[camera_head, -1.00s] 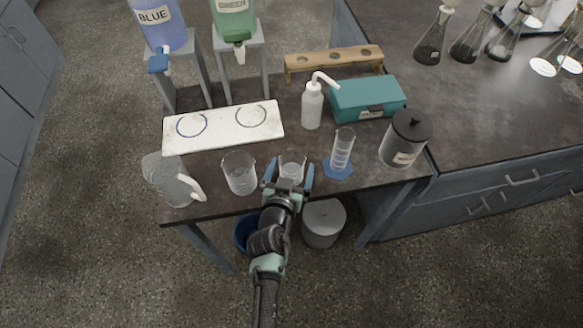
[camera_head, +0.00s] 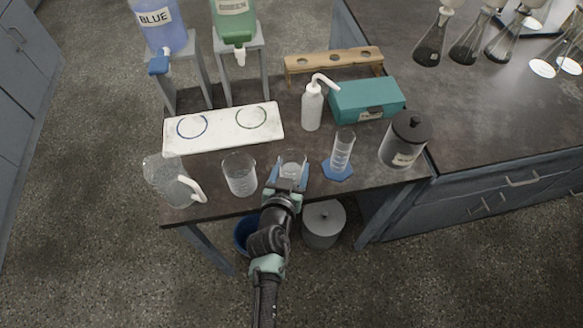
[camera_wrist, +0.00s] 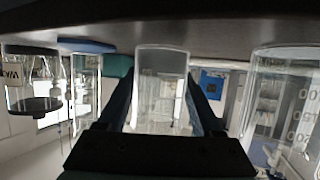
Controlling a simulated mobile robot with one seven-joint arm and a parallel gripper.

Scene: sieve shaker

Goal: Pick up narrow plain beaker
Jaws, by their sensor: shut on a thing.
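The narrow plain beaker (camera_head: 292,161) is clear glass with no marks that I can see. It is upright at the front edge of the dark bench, between the graduated beaker and the measuring cylinder. My gripper (camera_head: 289,174) reaches it from the front, with one finger on each side, and is shut on it. In the wrist view, which is upside down, the plain beaker (camera_wrist: 161,108) stands between my two fingers (camera_wrist: 160,78). My gripper hides its lower front in the head view. I see no clear gap between it and the bench.
A wider graduated beaker (camera_head: 240,175) stands close on the left, with a jug (camera_head: 170,182) beyond it. A measuring cylinder (camera_head: 342,152) on a blue base is close on the right, then a lidded jar (camera_head: 403,143). A wash bottle (camera_head: 312,108) and white tray (camera_head: 222,131) are behind.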

